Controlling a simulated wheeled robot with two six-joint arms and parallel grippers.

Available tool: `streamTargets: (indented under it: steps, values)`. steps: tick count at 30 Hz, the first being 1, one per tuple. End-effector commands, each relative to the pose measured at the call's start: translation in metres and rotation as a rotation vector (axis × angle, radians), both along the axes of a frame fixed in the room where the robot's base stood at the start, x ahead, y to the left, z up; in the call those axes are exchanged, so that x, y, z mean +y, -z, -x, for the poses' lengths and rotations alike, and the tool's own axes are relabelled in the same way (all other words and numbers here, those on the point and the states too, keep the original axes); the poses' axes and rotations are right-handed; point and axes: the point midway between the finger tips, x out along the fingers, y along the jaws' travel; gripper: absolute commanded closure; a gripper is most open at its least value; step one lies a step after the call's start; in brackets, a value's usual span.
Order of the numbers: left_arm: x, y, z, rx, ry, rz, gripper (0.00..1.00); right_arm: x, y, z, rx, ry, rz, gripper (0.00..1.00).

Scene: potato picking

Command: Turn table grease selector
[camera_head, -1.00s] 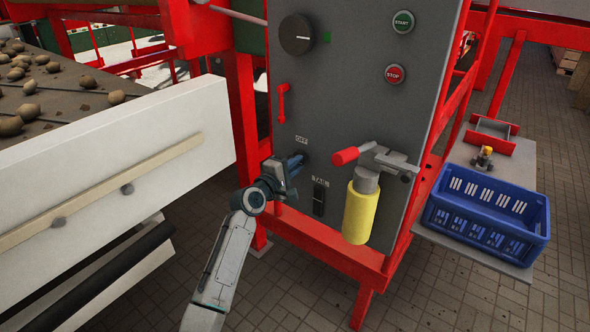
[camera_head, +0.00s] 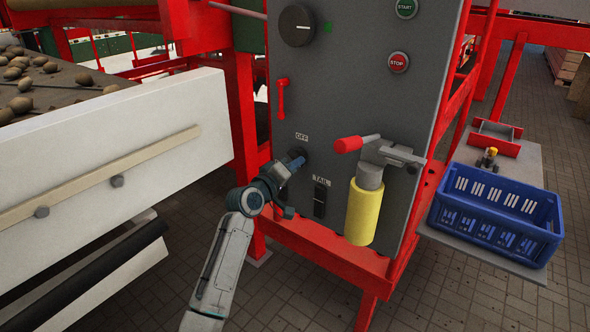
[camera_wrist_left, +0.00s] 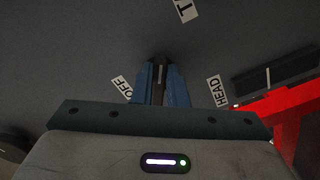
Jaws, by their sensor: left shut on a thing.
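The grease selector is a small dark knob low on the grey control panel (camera_head: 350,95), just below the OFF label (camera_head: 301,136). My left gripper (camera_head: 298,161) reaches it from the lower left and hides most of it in the head view. In the left wrist view the blue fingers (camera_wrist_left: 158,80) are shut on the dark selector knob (camera_wrist_left: 157,73). The OFF label (camera_wrist_left: 121,86) is left of the fingers, the HEAD label (camera_wrist_left: 217,91) right, and a partly cut label starting with T (camera_wrist_left: 186,10) above. My right gripper is not in view.
A yellow cylinder (camera_head: 362,212) under a red-handled lever (camera_head: 349,144) stands out from the panel right of my gripper. A TAIL label (camera_head: 321,178) sits above a dark slot. A white conveyor side (camera_head: 110,150) is left; a blue crate (camera_head: 490,225) is right.

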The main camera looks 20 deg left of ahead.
Motion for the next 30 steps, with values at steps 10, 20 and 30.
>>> streamTargets:
  steps: [10, 20, 30]
  values:
    - [0.0000, 0.0022, 0.0001, -0.006, 0.001, -0.030, 1.00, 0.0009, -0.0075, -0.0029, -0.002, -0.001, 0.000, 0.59]
    - [0.0000, 0.0022, 0.0001, -0.006, 0.001, -0.028, 0.68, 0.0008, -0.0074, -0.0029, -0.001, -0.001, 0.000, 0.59]
    - [0.0011, 0.0014, 0.0022, -0.009, 0.000, -0.028, 0.65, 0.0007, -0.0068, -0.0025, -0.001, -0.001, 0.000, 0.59]
